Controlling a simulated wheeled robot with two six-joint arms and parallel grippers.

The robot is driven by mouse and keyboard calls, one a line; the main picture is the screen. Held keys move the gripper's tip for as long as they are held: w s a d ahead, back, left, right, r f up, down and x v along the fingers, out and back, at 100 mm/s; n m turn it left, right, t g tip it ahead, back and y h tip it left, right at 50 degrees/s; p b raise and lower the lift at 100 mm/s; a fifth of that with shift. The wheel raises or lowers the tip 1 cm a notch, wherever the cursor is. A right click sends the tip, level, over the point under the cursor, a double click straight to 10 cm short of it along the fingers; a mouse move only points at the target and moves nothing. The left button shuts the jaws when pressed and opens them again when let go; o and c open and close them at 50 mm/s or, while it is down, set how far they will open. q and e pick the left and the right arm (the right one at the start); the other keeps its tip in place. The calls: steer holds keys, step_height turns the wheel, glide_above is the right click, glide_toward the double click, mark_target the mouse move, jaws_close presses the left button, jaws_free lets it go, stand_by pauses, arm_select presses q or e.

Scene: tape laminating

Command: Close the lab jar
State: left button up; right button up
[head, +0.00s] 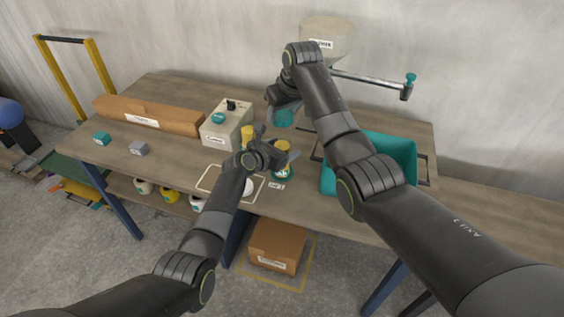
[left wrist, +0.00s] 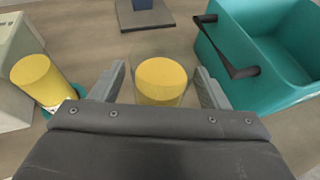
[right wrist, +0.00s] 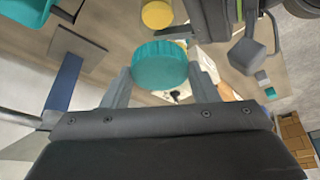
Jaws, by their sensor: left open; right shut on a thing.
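A clear jar (head: 283,158) with yellow contents and a teal label stands upright on the table. In the left wrist view, the jar (left wrist: 160,80) sits between the two fingers of my left gripper (head: 278,143), which is open around it. No lid shows on this jar. My right gripper (right wrist: 160,82) is shut on a teal ribbed lid (right wrist: 160,65). It holds the lid (head: 284,117) in the air behind the jar in the head view.
A second yellow container (left wrist: 43,80) stands left of the jar, near a beige machine (head: 226,125). A teal bin (head: 400,150) with dark handles is at the right. A hopper (head: 328,40) stands at the back. A long brown box (head: 150,115) lies at the left.

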arm_select(q)
steer(key=c, duration=1.5)
arm_select(e)
glide_above(282, 135)
steer(key=s, duration=0.3)
steer(key=shift+w+d+f, duration=0.1)
steer(key=shift+f, duration=1.15)
steer(key=shift+w+d+f, duration=0.1)
steer(key=shift+f, duration=1.15)
steer(key=shift+f, duration=0.9)
steer(key=shift+f, duration=0.55)
arm_select(q)
jaws_close()
arm_select(e)
steer(key=o, duration=0.8)
steer(key=shift+o, duration=0.8)
steer(key=shift+s+a, duration=0.1)
steer(key=shift+a, duration=0.1)
